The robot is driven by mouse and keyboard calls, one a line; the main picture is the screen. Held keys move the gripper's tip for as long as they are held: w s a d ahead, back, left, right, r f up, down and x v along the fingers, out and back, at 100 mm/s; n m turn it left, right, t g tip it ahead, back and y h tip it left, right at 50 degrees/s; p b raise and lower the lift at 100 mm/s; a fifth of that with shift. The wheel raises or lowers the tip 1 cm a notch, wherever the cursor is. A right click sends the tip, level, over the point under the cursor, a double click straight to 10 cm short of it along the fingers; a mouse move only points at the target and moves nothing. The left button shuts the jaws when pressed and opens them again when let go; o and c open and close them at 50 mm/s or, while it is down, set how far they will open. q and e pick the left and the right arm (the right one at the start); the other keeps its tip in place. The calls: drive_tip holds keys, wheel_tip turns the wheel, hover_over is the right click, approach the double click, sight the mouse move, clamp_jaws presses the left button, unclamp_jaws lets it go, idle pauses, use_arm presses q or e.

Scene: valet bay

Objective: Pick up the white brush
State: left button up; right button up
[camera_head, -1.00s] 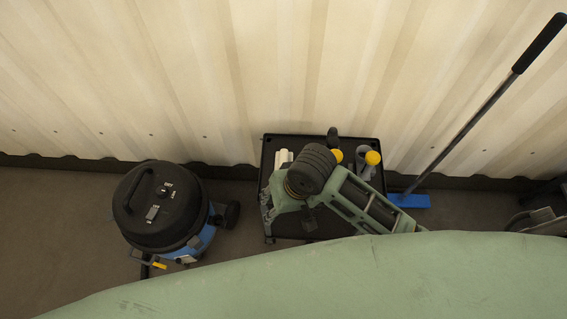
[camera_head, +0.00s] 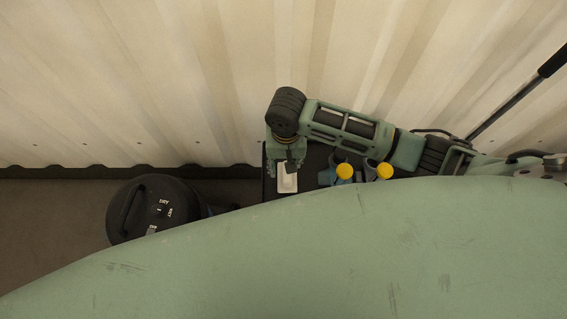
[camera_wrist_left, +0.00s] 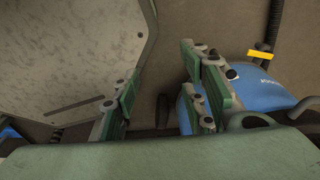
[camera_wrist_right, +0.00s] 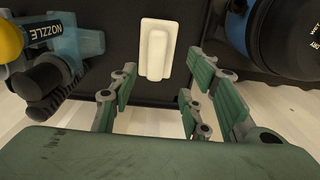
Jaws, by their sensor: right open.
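The white brush (camera_wrist_right: 156,50) lies on a black surface (camera_wrist_right: 112,82) in the right wrist view, a pale oblong block with a raised middle part. In the head view the brush (camera_head: 287,180) shows at the left end of the black cart top (camera_head: 312,160). My right gripper (camera_head: 287,168) is directly above or beside it in the head view; in the right wrist view my right gripper (camera_wrist_right: 157,95) has its fingers spread, with nothing between them, and the brush just past the tips. My left gripper (camera_wrist_left: 160,85) is open and empty in the left wrist view, near the blue vacuum body (camera_wrist_left: 262,90).
Two spray bottles with yellow caps (camera_head: 344,172) stand right of the brush. The black-topped vacuum (camera_head: 152,208) is to the left. A corrugated wall (camera_head: 200,80) rises behind. A long handle (camera_head: 515,92) leans at the right. My green body hides the foreground.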

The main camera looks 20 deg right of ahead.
sight(287, 176)
drive_tip(key=f, duration=0.4)
drive_tip(key=shift+s+d, duration=0.2)
drive_tip(key=shift+s, duration=0.2)
wheel_tip(287, 176, down, 2)
drive_tip(key=shift+w+f, duration=0.1)
drive_tip(key=shift+f, duration=0.45)
use_arm(q)
drive_tip(key=s, duration=0.3)
drive_tip(key=shift+s+f, duration=0.2)
drive_tip(key=shift+s, duration=0.15)
use_arm(e)
clamp_jaws()
